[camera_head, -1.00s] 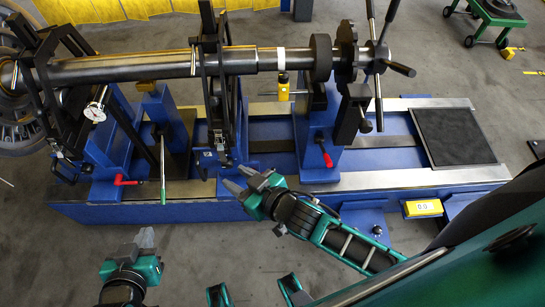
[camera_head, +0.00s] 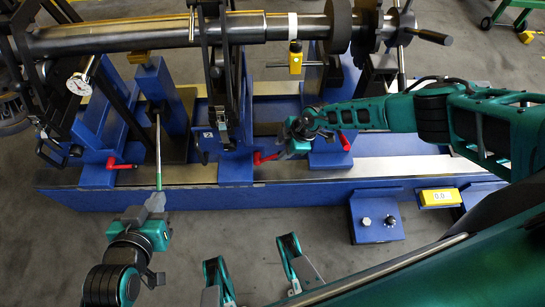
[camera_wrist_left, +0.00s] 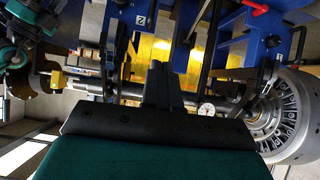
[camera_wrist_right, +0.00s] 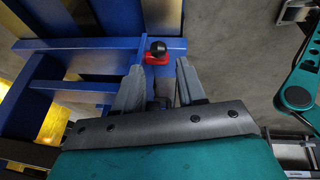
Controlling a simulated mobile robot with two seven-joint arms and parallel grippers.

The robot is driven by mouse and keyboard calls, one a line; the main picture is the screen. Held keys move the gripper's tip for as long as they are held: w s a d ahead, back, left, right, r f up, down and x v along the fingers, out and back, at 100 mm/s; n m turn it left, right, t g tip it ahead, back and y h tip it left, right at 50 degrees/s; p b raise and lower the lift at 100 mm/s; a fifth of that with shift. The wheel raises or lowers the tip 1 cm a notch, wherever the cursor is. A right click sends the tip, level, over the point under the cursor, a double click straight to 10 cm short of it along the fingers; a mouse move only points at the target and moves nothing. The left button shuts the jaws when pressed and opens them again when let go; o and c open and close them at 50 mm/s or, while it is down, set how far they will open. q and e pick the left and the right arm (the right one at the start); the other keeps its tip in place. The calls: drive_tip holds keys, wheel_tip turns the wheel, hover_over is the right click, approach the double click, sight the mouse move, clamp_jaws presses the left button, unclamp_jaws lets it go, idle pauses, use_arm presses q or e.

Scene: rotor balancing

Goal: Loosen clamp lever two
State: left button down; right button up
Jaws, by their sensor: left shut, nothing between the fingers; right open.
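A red clamp lever (camera_head: 265,157) sticks out at the base of the middle blue stand, whose small label looks like a 2. My right gripper (camera_head: 288,152) is just right of this lever, pointing down. In the right wrist view a red lever with a black end (camera_wrist_right: 156,53) lies just beyond and between the open, empty fingertips (camera_wrist_right: 158,75); I cannot tell whether they touch it. Other red levers are on the left stand (camera_head: 120,164) and right stand (camera_head: 345,141). My left gripper (camera_head: 155,199) is shut and empty in front of the bench, near the green-handled rod (camera_head: 158,165).
The long steel rotor shaft (camera_head: 150,36) spans the stands above the blue bench (camera_head: 250,196). A dial gauge (camera_head: 80,82) hangs at left. A yellow readout box (camera_head: 440,197) and a knob box (camera_head: 375,218) sit at the front right. Floor in front is mostly open.

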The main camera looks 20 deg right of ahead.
sight(275, 155)
drive_tip(key=shift+w+a+f+b, duration=0.1)
drive_tip(key=shift+a+f+b, duration=0.2)
drive_tip(key=shift+f+b, duration=0.3)
drive_tip(key=b+x, duration=0.4)
drive_tip(key=x, duration=0.1)
drive_tip(key=shift+f+b, duration=0.15)
drive_tip(key=shift+b, duration=0.25)
drive_tip(key=shift+w+a+f, duration=0.1)
drive_tip(key=shift+a+f, duration=0.05)
drive_tip(key=shift+f, duration=0.1)
drive_tip(key=shift+f+b, duration=0.15)
drive_tip(key=shift+b, duration=0.25)
drive_tip(key=shift+a, duration=0.1)
drive_tip(key=shift+w, duration=0.1)
clamp_jaws()
